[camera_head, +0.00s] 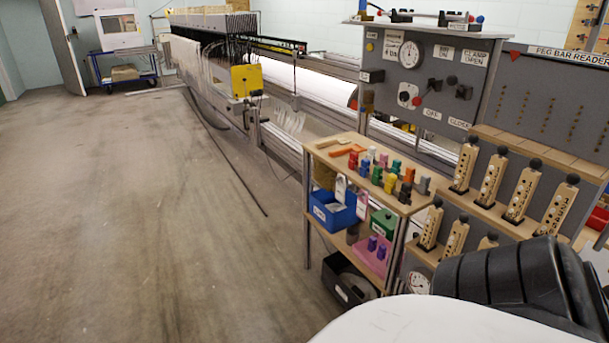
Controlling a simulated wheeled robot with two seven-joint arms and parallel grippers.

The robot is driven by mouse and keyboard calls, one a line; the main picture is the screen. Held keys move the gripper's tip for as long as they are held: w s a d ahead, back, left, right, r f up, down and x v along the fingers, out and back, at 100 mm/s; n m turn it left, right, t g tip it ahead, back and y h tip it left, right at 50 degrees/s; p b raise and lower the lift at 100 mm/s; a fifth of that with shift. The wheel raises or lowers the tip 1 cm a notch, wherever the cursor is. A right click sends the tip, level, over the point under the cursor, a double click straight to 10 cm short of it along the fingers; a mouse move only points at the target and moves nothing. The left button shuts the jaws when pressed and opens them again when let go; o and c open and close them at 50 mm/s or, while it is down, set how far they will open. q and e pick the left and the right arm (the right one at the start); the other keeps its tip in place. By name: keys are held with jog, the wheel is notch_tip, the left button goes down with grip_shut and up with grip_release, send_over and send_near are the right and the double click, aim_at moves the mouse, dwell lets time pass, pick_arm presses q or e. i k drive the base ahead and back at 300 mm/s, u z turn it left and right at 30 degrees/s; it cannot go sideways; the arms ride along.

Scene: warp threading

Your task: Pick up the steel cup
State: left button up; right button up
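I cannot make out a steel cup anywhere in this view. Small coloured pieces (390,181) stand on the top of a wooden shelf unit (330,160) right of centre, and a small grey piece (424,185) stands at its right end. It is too small to tell what that grey piece is. Neither of my grippers is in view. A white and black ribbed part at the bottom right, probably mine, hides what lies behind it.
A black bin (346,282) sits low. A grey gauge panel (430,75) and peg racks (465,165) stand right. A long loom (230,60) runs back. The left floor (120,210) is clear.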

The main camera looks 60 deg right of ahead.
aim_at(353, 233)
jog(key=z, duration=0.25)
jog(key=i, duration=1.35)
jog(key=z, duration=0.95)
jog(key=i, duration=1.95)
jog(key=z, duration=2.15)
jog(key=i, duration=0.75)
jog(key=z, duration=0.65)
